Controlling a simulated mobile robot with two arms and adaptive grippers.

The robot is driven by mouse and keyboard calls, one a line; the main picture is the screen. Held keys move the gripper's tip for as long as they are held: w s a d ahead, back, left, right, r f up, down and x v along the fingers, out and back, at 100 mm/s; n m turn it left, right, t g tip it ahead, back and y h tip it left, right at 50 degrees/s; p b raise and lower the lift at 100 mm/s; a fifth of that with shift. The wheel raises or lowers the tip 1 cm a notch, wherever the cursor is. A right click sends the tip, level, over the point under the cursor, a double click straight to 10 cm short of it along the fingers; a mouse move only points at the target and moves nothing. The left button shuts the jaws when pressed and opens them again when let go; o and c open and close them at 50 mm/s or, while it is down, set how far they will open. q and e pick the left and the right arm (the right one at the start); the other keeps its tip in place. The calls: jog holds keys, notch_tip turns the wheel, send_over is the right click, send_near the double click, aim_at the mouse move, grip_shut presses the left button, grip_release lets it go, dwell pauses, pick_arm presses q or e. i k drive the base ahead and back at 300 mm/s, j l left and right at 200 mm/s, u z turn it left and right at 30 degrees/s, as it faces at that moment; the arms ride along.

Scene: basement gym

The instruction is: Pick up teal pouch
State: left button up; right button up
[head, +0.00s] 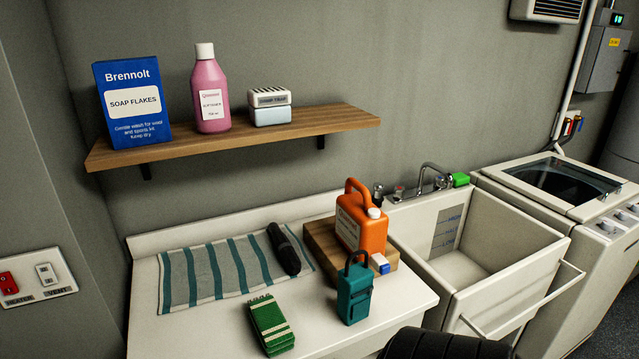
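The teal pouch (355,293) stands upright on the white counter, near its front edge. It has a dark loop handle on top and a zipped pocket on its front. It stands just in front of a wooden block (322,243) that bears an orange jug (361,222); I cannot tell whether the pouch touches the block. Neither of my grippers shows in the head view.
A green striped stack (271,325) lies left of the pouch. A striped towel (215,272) with a dark rolled item (284,249) lies behind. The sink basin (470,262) is to the right. A wall shelf (240,137) overhangs the counter. A dark rounded shape fills the bottom edge.

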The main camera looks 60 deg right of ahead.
aim_at(355, 286)
jog(key=z, duration=2.1)
